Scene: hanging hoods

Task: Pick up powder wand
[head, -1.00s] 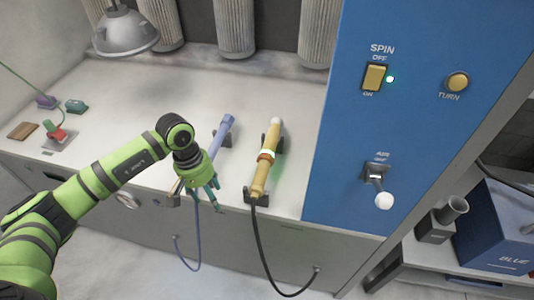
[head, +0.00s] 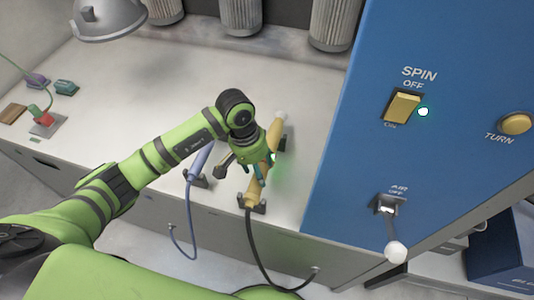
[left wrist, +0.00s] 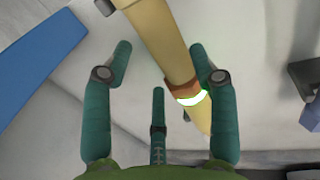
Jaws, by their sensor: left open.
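The yellow wand (head: 256,192), seemingly the powder wand, lies in dark cradles at the bench's front right, with a black hose from its near end. In the left wrist view the yellow wand (left wrist: 163,45) runs diagonally between my fingers, nearer the right one, with a brown band and a glowing ring. My left gripper (head: 248,170) is open over the wand's middle, partly hiding it. Its spread fingers also show in the left wrist view (left wrist: 163,95); I cannot tell whether the right finger touches the wand. My right gripper is out of view.
A blue-violet wand (head: 200,160) with a blue hose rests in a cradle just left of my gripper. The blue panel (head: 350,140) with switches rises close on the right. A lamp-like hood (head: 105,18) hangs at the upper left. The bench's middle (head: 150,95) is clear.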

